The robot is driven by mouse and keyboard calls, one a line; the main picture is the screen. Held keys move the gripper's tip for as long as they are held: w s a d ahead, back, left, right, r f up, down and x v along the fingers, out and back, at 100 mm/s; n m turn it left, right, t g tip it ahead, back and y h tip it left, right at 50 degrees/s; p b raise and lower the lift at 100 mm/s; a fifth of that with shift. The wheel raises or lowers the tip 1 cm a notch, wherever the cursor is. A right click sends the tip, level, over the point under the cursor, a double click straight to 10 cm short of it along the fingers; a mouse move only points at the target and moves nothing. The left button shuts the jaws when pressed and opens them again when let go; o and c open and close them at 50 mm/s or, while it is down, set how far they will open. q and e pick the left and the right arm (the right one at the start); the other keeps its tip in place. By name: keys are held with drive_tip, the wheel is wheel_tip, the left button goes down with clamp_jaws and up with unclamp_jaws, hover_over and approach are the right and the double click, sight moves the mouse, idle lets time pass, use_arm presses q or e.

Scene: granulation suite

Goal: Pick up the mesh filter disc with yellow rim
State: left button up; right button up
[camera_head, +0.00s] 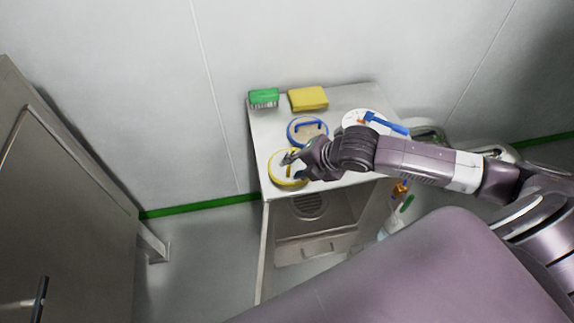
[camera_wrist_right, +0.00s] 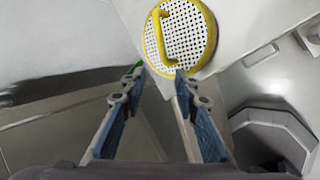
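The mesh filter disc with yellow rim (camera_head: 274,172) lies near the front left corner of the metal table (camera_head: 262,135). In the right wrist view the disc (camera_wrist_right: 190,40) shows a white perforated face, a yellow rim and a raised yellow handle (camera_wrist_right: 160,32). My right gripper (camera_head: 288,158) is over the disc in the head view and hides part of it. In the right wrist view its fingers (camera_wrist_right: 160,76) are apart with nothing between them, and the disc lies beyond their tips. My left gripper is in neither view.
A blue-rimmed disc (camera_head: 296,138) lies just behind the yellow one. A green brush (camera_head: 264,96) and a yellow sponge (camera_head: 308,98) lie along the back. A blue-handled tool (camera_head: 385,122) rests on a white round item (camera_head: 352,117) at the right.

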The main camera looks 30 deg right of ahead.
sight(293, 167)
drive_tip(key=w+d+r+n, duration=0.2)
drive_tip(key=d+n, duration=0.1)
drive_tip(key=shift+d+f+p+x, duration=0.15)
drive_tip(key=shift+p+x, duration=0.2)
drive_tip(key=shift+x, duration=0.8)
drive_tip(key=shift+d+p+x, duration=0.15)
drive_tip(key=shift+p+x, duration=0.15)
drive_tip(key=shift+x, duration=0.9)
drive_tip(key=shift+d+f+p+x, duration=0.1)
drive_tip(key=shift+d+p+x, duration=0.2)
drive_tip(key=shift+x, duration=0.85)
drive_tip(key=shift+s+a, duration=0.1)
drive_tip(key=shift+s, duration=0.05)
drive_tip(key=shift+r, duration=0.1)
clamp_jaws()
